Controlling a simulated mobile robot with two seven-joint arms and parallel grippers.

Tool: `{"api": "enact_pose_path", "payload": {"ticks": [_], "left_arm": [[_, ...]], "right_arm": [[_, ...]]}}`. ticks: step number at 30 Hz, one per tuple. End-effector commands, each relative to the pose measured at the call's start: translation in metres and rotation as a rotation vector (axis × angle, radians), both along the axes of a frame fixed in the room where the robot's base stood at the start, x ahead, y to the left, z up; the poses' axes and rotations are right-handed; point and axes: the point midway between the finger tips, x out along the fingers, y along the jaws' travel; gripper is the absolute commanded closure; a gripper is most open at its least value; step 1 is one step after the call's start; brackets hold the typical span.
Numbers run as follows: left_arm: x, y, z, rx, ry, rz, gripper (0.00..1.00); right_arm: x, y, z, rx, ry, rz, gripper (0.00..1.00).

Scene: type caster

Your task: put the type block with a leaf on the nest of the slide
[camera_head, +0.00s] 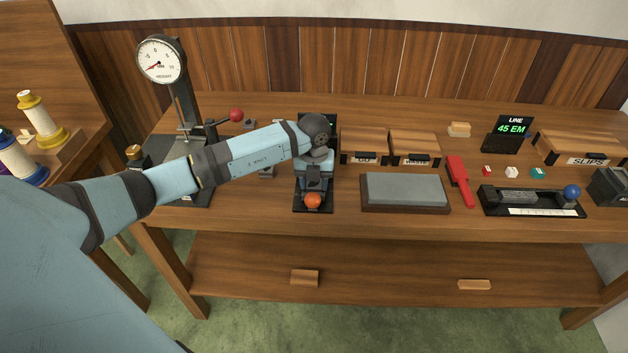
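My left arm comes in from the left, and my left gripper (314,182) points down over a black slide-like base (300,207) with an orange ball knob (312,201). The hand and wrist hide most of this base, including any nest on it. The fingers are too small and dark to show whether they are open, shut or holding something. Three small blocks, red (487,170), white (512,172) and teal (538,173), lie at the right; no leaf mark can be made out on them. My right gripper is not in view.
A dial gauge press (161,60) with a red-knobbed lever stands left. A grey stone slab (405,190), red brush-like tool (459,180) and black ruled tray (490,203) with blue knob lie right. Wooden boxes (364,141) and a LINE display (508,134) stand behind.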

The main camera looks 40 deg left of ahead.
Motion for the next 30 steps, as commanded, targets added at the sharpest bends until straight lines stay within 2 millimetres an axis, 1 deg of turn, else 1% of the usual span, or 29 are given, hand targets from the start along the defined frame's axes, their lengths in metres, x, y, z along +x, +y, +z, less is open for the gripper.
{"api": "enact_pose_path", "payload": {"ticks": [1, 2, 10, 12, 14, 17, 24, 27, 30], "left_arm": [[0.000, 0.000, 0.000, 0.000, 0.000, 0.000, 0.40], [0.000, 0.000, 0.000, 0.000, 0.000, 0.000, 0.33], [0.000, 0.000, 0.001, 0.000, 0.000, 0.001, 0.32], [0.000, 0.000, 0.006, -0.001, -0.001, 0.001, 0.32], [0.001, 0.001, 0.010, 0.000, -0.002, 0.001, 0.32], [0.001, 0.001, 0.026, 0.000, -0.004, 0.001, 0.32], [0.001, 0.001, 0.078, 0.001, -0.004, 0.000, 0.32], [0.001, 0.000, 0.097, 0.001, -0.003, 0.000, 0.32], [0.001, 0.000, 0.111, 0.001, -0.002, 0.001, 0.32]], "right_arm": [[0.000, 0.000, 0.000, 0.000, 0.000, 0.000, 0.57], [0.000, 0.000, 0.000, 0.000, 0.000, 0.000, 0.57], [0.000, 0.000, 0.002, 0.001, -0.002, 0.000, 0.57], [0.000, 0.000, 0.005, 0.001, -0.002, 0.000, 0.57], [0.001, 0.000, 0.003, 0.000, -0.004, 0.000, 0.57], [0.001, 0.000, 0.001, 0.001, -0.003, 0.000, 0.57], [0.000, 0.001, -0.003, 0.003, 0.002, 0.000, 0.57], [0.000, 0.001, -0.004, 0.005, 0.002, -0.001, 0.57], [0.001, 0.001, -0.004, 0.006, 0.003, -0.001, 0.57]]}}
